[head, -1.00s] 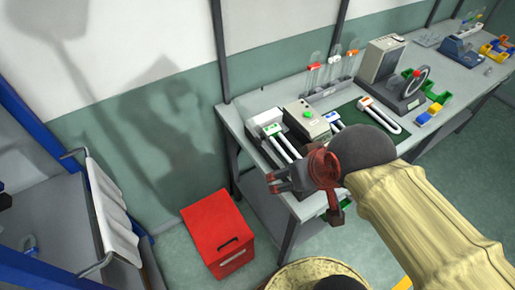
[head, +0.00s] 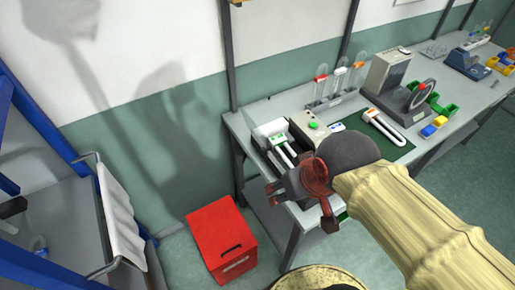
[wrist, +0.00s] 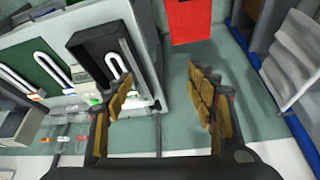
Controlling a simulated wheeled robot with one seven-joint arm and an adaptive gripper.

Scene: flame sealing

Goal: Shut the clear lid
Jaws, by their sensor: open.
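I cannot make out a clear lid for certain in either view. A dark open box holding a white U-shaped tube (wrist: 94,48) lies at the bench end in the wrist view. In the head view, a white unit with green marks (head: 270,132) and pale tubes stand at that end. My gripper (head: 270,190) is in front of the bench's left end, partly over its edge in the picture. In the wrist view my gripper (wrist: 160,88) has its fingers wide apart with nothing between them. The left finger overlaps the box's corner in the picture; I cannot tell if they touch.
A red box (head: 222,240) stands on the floor left of the bench (head: 240,122). A blue-framed rack with a white cloth (head: 122,210) is at the far left. A tube rack (head: 330,100) and a grey machine (head: 388,70) stand farther along the bench.

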